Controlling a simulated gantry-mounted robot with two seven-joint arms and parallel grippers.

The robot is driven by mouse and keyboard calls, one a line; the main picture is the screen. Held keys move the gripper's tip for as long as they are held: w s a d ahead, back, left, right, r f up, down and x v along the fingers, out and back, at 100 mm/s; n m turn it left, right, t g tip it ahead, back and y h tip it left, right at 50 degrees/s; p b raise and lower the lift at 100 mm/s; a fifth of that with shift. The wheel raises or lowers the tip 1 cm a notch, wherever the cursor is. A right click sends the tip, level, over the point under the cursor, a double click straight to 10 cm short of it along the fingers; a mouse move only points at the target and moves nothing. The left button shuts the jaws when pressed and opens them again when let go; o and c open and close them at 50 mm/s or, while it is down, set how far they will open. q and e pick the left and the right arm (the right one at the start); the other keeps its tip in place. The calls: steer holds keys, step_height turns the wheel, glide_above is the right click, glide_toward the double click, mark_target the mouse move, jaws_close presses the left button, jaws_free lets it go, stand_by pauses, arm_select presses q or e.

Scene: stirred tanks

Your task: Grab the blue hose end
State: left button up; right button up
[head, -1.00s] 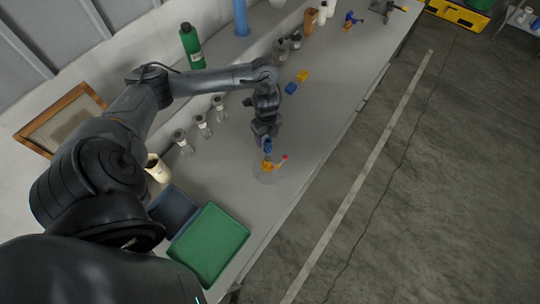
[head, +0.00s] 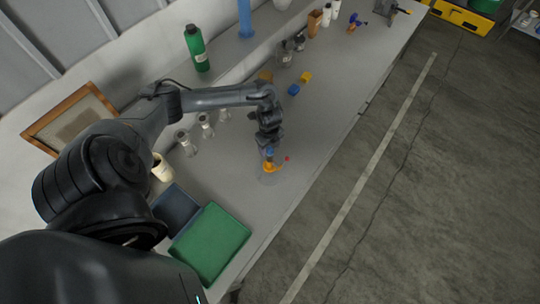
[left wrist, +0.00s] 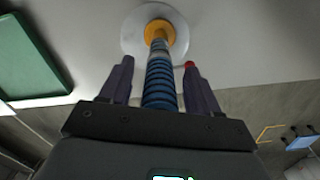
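The blue ribbed hose end (left wrist: 160,82) stands up from an orange fitting (left wrist: 158,31) on a round pale base (left wrist: 131,38) in the left wrist view. In the head view the blue hose end (head: 269,153) shows just below my left gripper (head: 269,150), above the orange fitting (head: 270,167). In the left wrist view my left gripper (left wrist: 158,66) is open, with one finger on each side of the hose. A gap shows between the hose and each finger. A small red tip (left wrist: 190,65) shows by the right-hand finger. My right gripper is not in view.
A green tray (head: 210,243) and a dark tray (head: 175,210) lie at the near end of the grey bench. Small flasks (head: 205,125) stand by the wall side. Blue and yellow parts (head: 294,89) lie farther along. The bench edge is right of the fitting.

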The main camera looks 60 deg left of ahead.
arm_select(q)
jaws_close()
steer(key=shift+r, duration=0.25)
